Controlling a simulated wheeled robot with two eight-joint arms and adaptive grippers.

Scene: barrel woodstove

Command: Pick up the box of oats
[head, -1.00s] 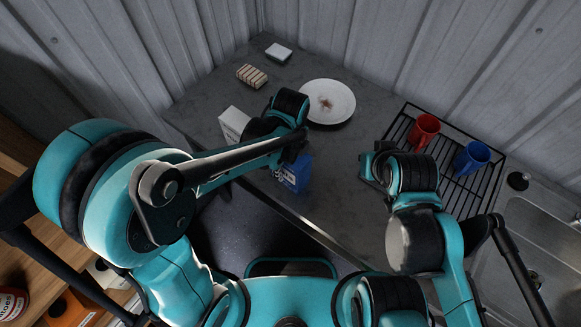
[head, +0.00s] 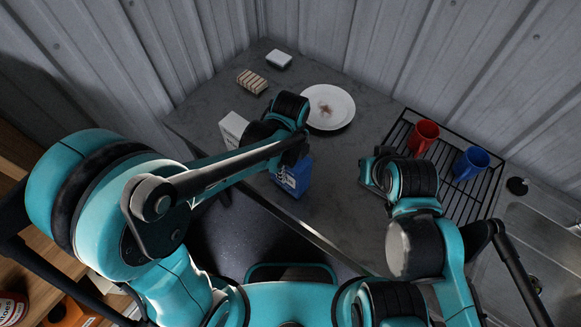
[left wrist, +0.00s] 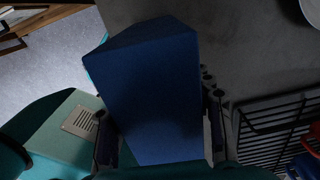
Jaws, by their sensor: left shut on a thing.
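A blue box (head: 292,176) shows below my left gripper at the front edge of the grey counter in the head view. It fills the middle of the left wrist view (left wrist: 152,90), with a plain dark blue face towards the camera. My left gripper (left wrist: 160,128) is shut on it, one finger on each side. In the head view my left wrist hides the fingers and part of the box. Whether the box touches the counter is unclear. My right gripper (head: 374,168) is over the counter left of the black rack, its fingers too unclear to read.
A white box (head: 233,129) stands behind my left forearm. A white plate (head: 329,107), a striped block (head: 252,82) and a small white dish (head: 278,59) lie farther back. The black rack (head: 402,128) holds a red cup (head: 424,136) and a blue cup (head: 471,162), beside a sink (head: 535,230).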

